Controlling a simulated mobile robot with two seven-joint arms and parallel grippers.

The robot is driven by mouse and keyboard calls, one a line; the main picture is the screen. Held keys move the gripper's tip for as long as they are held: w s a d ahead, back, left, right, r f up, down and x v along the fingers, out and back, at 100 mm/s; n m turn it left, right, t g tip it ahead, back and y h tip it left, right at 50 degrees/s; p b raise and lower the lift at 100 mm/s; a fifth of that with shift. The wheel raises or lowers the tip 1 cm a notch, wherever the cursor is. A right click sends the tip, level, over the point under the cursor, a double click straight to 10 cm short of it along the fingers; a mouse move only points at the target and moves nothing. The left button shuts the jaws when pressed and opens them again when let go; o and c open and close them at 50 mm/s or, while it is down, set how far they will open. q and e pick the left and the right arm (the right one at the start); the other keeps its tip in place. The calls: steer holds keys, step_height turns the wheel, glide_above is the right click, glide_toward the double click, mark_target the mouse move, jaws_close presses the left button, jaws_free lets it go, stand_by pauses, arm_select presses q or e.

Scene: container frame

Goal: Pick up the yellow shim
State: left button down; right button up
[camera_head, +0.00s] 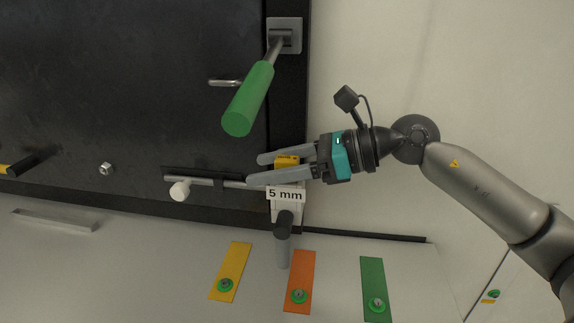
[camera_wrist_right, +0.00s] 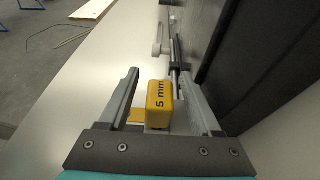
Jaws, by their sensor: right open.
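The yellow shim (camera_head: 287,161) is a small block at the right edge of the dark panel in the head view. In the right wrist view the yellow shim (camera_wrist_right: 161,98) shows a black "5 mm" mark and stands between the two fingers. My right gripper (camera_head: 256,170) comes in from the right with its fingers apart, one on each side of the shim. In the wrist view a gap shows on both sides, so it is not clamped. One finger hides part of the shim in the head view. My left gripper is not in view.
A white "5 mm" label (camera_head: 286,195) is just below the fingers. A green handle (camera_head: 248,99) hangs above them. A rod with a white knob (camera_head: 180,190) lies to the left. Yellow, orange (camera_head: 300,275) and green strips lie on the pale surface below.

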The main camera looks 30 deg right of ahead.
steer(key=shift+a, duration=0.15)
jaws_close()
stand_by(0.5)
